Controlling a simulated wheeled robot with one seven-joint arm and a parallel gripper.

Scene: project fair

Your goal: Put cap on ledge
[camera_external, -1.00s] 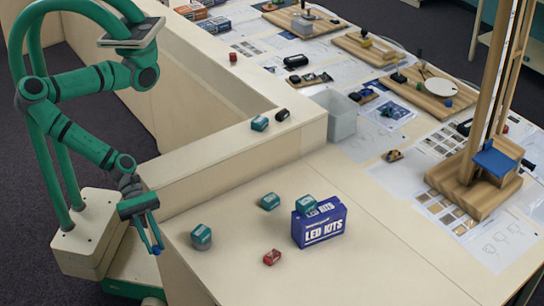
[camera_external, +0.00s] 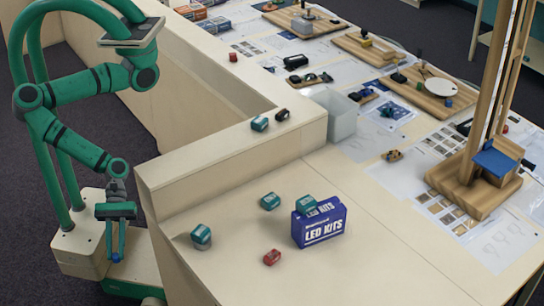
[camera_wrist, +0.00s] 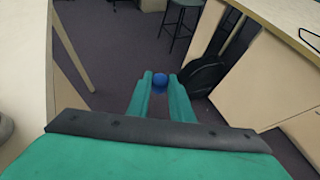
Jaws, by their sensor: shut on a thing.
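My gripper (camera_external: 116,251) is shut on a small round blue cap (camera_wrist: 160,80), which shows between the fingertips in the wrist view. In the external view the cap (camera_external: 116,258) is a small blue spot at the low end of the fingers. The fingers point down, left of the counter, beside my base and below the counter top. The raised pale ledge (camera_external: 205,156) runs along the counter's back edge, to the upper right of my gripper. A teal block (camera_external: 260,124) and a small dark block (camera_external: 282,115) sit at its far end; its near part is bare.
The lower counter top (camera_external: 345,275) holds a blue LED KITS box (camera_external: 320,228) with a teal block on it, two more teal blocks and a red block (camera_external: 271,257). A grey bin (camera_external: 341,120) stands past the ledge. A stool (camera_wrist: 180,20) stands on the floor.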

